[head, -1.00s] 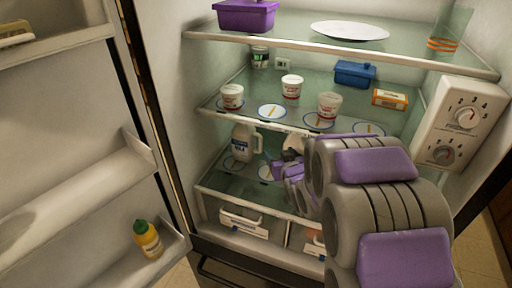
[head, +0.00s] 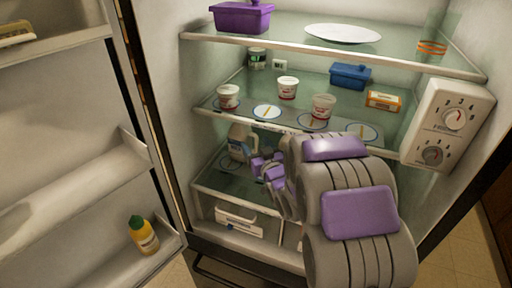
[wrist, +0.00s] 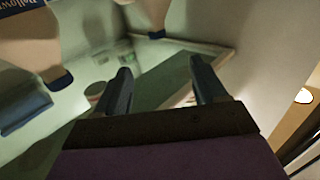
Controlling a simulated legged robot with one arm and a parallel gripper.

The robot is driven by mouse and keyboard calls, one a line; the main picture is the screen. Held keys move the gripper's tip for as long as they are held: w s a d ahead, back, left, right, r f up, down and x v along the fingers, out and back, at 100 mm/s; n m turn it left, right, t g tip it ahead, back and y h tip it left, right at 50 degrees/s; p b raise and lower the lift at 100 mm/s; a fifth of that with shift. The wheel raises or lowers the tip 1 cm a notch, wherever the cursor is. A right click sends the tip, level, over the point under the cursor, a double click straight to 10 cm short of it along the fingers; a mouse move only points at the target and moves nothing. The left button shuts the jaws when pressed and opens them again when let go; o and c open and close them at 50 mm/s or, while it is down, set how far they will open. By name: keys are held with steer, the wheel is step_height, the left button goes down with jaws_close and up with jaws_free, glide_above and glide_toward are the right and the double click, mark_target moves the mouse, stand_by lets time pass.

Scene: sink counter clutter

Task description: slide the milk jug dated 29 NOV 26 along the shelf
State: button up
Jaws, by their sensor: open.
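A milk jug (head: 237,148) with a pale body and a blue label stands at the left of the lower glass shelf (head: 222,178). My gripper (head: 261,167) is open and empty just right of the jug, low inside the fridge; I cannot tell whether they touch. In the wrist view, the open jaws (wrist: 163,86) have nothing between them. That view looks inverted: a jug with a blue cap (wrist: 28,48) is at upper left, and a second blue-capped jug (wrist: 148,10) is at the top. No date is legible. My arm hides the right part of the shelf.
The shelf above holds white cups (head: 288,87), a blue container (head: 350,76) and an orange box (head: 384,100). A drawer (head: 235,220) lies below. The open door (head: 70,130) stands left, with a yellow bottle (head: 144,236). A control box (head: 445,125) is at right.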

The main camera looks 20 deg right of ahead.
mark_target(243, 128)
steer(key=w+b, duration=0.1)
steer(key=w, duration=0.4)
steer(key=w+b, duration=0.1)
steer(key=w, duration=0.4)
steer(key=w+a+b, duration=0.1)
steer(key=w, duration=0.4)
steer(key=shift+w, duration=0.2)
steer(key=shift+w+f, duration=0.1)
steer(key=shift+w, duration=0.25)
steer(key=shift+w+a, duration=0.3)
steer(key=shift+w, duration=0.2)
jaws_close()
stand_by(0.5)
